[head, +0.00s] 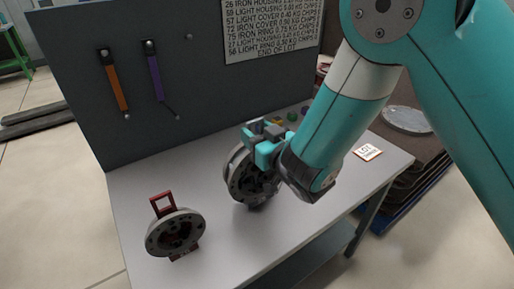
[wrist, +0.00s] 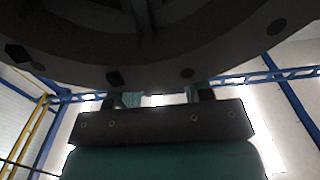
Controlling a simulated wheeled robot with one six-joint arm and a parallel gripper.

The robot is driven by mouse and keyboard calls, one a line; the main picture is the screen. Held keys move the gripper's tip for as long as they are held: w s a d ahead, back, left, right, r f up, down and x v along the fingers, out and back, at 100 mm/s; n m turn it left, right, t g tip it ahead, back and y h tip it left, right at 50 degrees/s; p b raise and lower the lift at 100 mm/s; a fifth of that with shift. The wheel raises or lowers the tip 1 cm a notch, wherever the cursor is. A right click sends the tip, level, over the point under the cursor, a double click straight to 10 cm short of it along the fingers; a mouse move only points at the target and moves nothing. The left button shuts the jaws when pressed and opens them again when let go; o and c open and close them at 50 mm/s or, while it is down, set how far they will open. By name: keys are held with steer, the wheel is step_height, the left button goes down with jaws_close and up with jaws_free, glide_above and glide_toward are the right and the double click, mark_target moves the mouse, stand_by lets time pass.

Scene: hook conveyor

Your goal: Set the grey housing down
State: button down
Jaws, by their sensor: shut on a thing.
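The grey housing (head: 240,178) is a round disc with holes in its face, held on edge over the middle of the bench top (head: 225,245). My gripper (head: 265,143) is shut on it at its upper right side, with the teal jaws at its rim. The lower edge of the housing is close to the bench; I cannot tell whether it touches. In the wrist view the underside of the housing (wrist: 150,72) fills the top of the picture, dark, right over the jaws. Part of its face is hidden by my gripper in the head view.
A second grey disc (head: 157,238) with a red bracket (head: 162,205) stands at the left front of the bench. A dark back panel carries orange (head: 115,82) and purple (head: 155,78) straps and a text board (head: 270,25). A small card (head: 367,152) lies at right.

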step_height(320, 180, down, 2)
steer(key=shift+f+b, duration=0.25)
steer(key=shift+b, duration=0.3)
steer(key=shift+r, duration=0.2)
steer(key=shift+f, duration=0.15)
steer(key=c, duration=0.5)
jaws_free()
steer(key=shift+f, duration=0.1)
